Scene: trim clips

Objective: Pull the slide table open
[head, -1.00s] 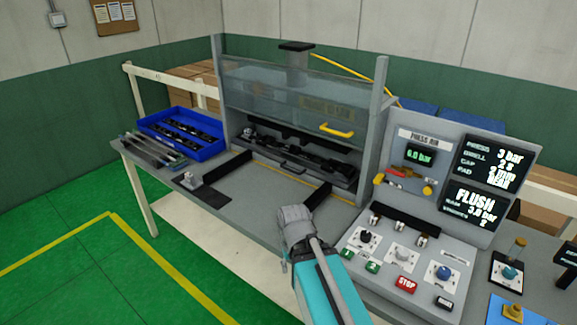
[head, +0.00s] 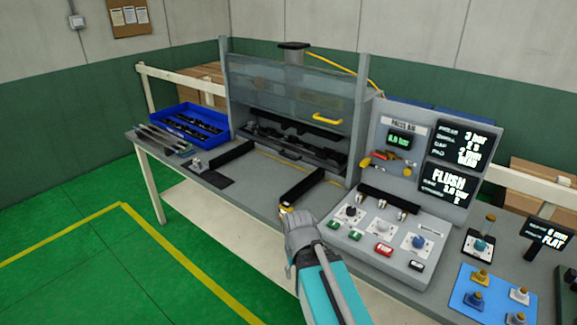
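The slide table (head: 318,161) is a dark plate inside the press frame, under the clear guard, with a dark trim part (head: 290,140) lying along it. A small dark handle (head: 290,155) shows at its front edge. The table sits back within the frame. My gripper (head: 286,211) is at the front edge of the bench, in front of and below the handle and apart from it. Yellow tips show at its end, but the wrist hides most of the fingers. I cannot see whether they are apart.
Two black rails (head: 232,152) (head: 302,183) stand on the bench before the press. The clear guard (head: 285,85) with its yellow handle (head: 330,118) is above the opening. A control panel (head: 375,235) stands right, a blue tray (head: 188,127) left. Bench between the rails is clear.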

